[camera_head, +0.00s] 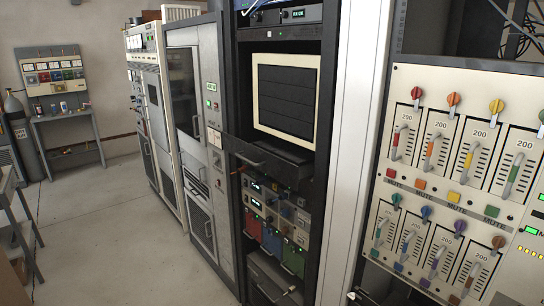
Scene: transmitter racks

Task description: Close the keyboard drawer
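The keyboard drawer (236,148) is a dark tray below the cream-framed monitor (286,98) in the black rack in the middle of the view. It stands out from the rack toward the left, so it looks open. The keyboard itself cannot be made out clearly. My gripper is not seen for certain in this view.
Below the drawer are small modules and red, blue and green panels (271,243). A large panel of levers and coloured knobs (455,180) stands close on the right. Grey cabinets (205,130) adjoin on the left. The floor (115,230) at left is open, with a workbench (68,130) at the back.

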